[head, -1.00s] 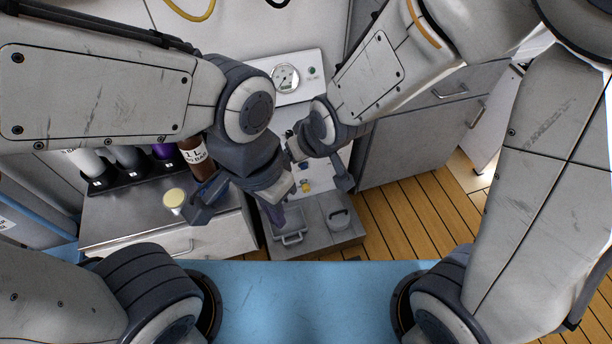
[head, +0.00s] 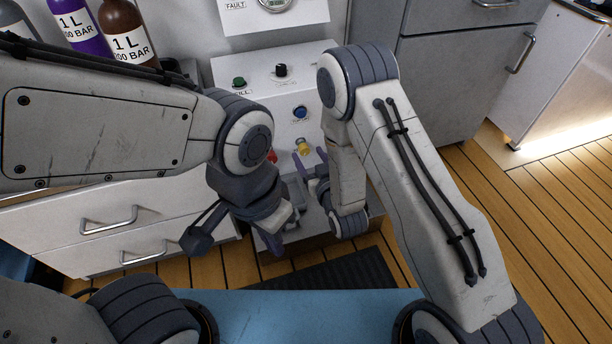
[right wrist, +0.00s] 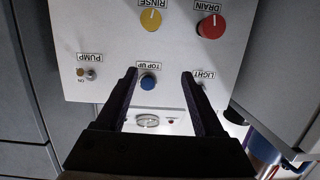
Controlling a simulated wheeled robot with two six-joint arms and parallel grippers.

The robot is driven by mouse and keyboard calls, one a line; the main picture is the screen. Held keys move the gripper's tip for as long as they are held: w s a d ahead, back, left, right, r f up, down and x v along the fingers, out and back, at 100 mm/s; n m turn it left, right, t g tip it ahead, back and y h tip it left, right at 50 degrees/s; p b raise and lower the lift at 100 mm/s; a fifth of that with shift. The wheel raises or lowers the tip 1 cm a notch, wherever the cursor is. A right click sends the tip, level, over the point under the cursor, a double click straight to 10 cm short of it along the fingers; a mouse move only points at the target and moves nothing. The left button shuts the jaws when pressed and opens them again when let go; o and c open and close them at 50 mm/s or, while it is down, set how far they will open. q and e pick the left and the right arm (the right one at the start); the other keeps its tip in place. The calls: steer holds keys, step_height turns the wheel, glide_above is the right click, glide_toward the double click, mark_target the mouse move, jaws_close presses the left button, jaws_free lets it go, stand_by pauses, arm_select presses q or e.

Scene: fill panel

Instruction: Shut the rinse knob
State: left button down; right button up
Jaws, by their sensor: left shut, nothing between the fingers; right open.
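The yellow rinse knob (head: 303,147) sits on the sloped front of the white panel (head: 283,100). My right gripper (head: 314,166) is open just below the knob in the head view. In the right wrist view my right gripper (right wrist: 158,74) has its fingers either side of the blue top-up knob (right wrist: 148,81), apart from the rinse knob. My left gripper (head: 270,242) is shut and empty, low in front of the panel.
The red drain knob (right wrist: 211,26) is beside the rinse knob. Pump (right wrist: 90,74) and light (right wrist: 200,86) switches flank the top-up knob. Bottles (head: 128,38) stand at the back left. Grey cabinets (head: 450,70) stand right of the panel; wooden floor (head: 530,210) is open.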

steer(key=t+b, duration=0.2)
steer(key=b, duration=0.3)
glide_toward(305, 153)
steer(key=b+x, duration=0.3)
steer(key=x, duration=0.5)
steer(key=shift+w+f, duration=0.2)
steer(key=shift+w+a+r+b, duration=0.15)
steer(key=shift+w+b, duration=0.25)
steer(key=shift+w, duration=0.1)
arm_select(q)
step_height(305, 153, down, 11)
steer(key=shift+f, duration=0.15)
arm_select(e)
steer(key=shift+m, duration=0.3)
jaws_close()
